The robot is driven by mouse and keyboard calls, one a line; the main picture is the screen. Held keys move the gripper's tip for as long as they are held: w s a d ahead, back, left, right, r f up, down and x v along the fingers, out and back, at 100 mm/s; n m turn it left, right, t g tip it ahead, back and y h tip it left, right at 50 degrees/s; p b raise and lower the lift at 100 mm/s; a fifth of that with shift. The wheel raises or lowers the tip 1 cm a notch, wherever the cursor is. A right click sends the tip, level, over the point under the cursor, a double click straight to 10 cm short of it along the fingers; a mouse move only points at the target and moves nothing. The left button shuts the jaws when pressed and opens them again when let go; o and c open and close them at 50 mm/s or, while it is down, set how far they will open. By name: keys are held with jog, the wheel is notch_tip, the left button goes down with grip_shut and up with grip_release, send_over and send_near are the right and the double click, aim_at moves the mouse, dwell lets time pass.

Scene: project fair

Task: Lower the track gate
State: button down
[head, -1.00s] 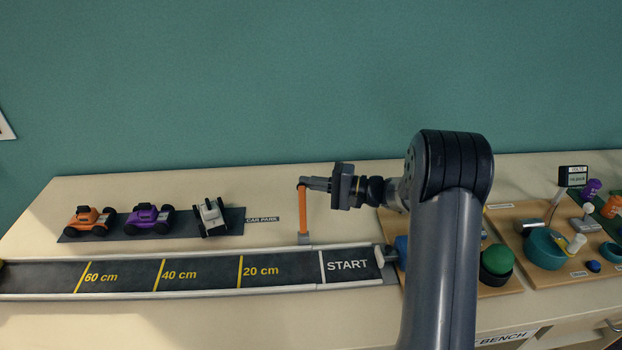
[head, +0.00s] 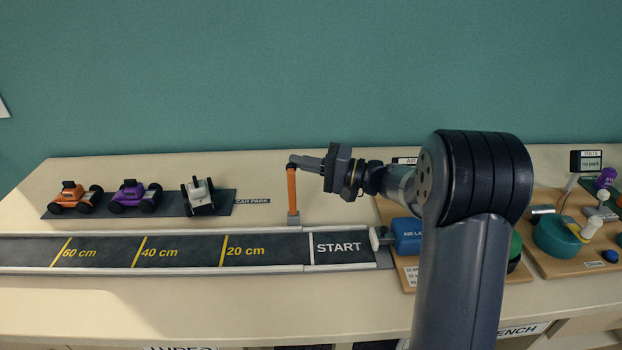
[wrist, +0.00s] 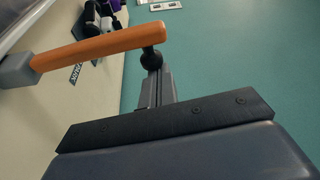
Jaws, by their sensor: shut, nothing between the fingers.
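The track gate is an orange arm (head: 292,192) standing upright on a small grey base (head: 294,219) at the far edge of the track, left of START. In the wrist view the orange arm (wrist: 100,46) runs from its grey base (wrist: 17,70) to a dark ball (wrist: 151,59) at its tip. My gripper (head: 298,162) is shut, with nothing between its fingers. Its fingertips are at the dark ball end of the arm and seem to touch it; the exact contact is hard to tell. The track (head: 190,251) lies below, clear of cars.
Orange (head: 75,197), purple (head: 135,196) and white (head: 200,196) cars stand on the dark car park strip, left of the gate. A blue box (head: 406,234) sits right of START, partly behind my arm. Boards with a teal round part (head: 556,238) lie at the right.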

jog(key=s+f+n+y+b, duration=0.1)
jog(key=s+f+n+b, duration=0.2)
jog(key=s+b, duration=0.4)
jog(key=s+f+n+y+b, duration=0.1)
jog(key=s+f+n+b, duration=0.2)
jog(key=b, duration=1.8)
jog(key=shift+s+f+n+g, duration=0.35)
jog(key=shift+s+n+g, duration=0.05)
jog(key=shift+s, duration=1.9)
jog(key=shift+b, duration=0.3)
notch_tip(320, 180, up, 5)
jog(key=p, duration=0.3)
jog(key=d+f, duration=0.4)
jog(key=d, duration=0.5)
jog(key=shift+d+f+p, duration=0.15)
jog(key=shift+d+p, duration=0.1)
jog(key=shift+p, duration=0.2)
